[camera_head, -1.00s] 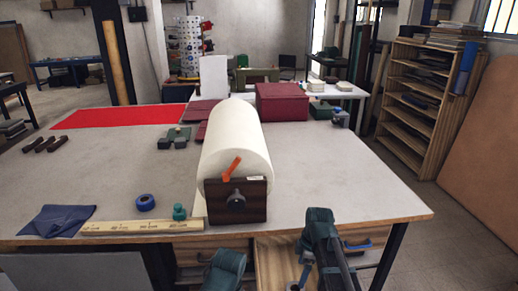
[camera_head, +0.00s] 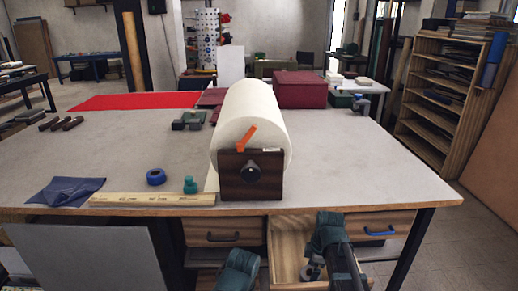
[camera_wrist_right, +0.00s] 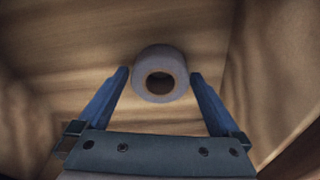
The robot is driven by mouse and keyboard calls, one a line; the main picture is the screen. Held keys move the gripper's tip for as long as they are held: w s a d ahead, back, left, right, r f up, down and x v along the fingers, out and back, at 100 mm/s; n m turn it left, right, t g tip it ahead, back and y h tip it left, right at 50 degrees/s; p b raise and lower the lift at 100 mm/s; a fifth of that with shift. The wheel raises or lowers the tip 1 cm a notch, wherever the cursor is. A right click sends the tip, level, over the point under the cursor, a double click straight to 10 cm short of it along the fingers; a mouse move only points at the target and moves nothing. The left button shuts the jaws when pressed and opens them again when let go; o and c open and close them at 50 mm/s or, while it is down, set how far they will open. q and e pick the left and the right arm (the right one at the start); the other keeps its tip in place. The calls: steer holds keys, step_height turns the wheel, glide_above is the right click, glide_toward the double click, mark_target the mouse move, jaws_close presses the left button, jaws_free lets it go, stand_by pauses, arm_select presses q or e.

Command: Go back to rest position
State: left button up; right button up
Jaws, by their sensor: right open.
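My right gripper (camera_wrist_right: 161,76) is open inside a wooden drawer, with its two blue fingers apart. A grey-white tape roll (camera_wrist_right: 160,60) lies in the drawer at the fingertips, between them in the picture. I cannot tell whether the fingers touch it. In the head view my right arm, in a dark teal cover, reaches down over the open drawer (camera_head: 285,240). The fingers are hard to make out there. A teal-covered part of my left arm shows at the bottom edge; its gripper fingers are not in view.
The drawer walls surround my right gripper closely.

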stand_by(0.5)
step_height(320, 180, up, 12)
steer(key=d+p, duration=0.1)
steer(key=p, duration=1.1)
steer(key=f+b, duration=0.8)
steer(key=a+f+b, duration=0.1)
steer(key=f+b, duration=0.3)
steer(key=f, duration=0.1)
steer(key=shift+b, duration=0.4)
step_height(320, 180, up, 11)
steer(key=p, duration=1.1)
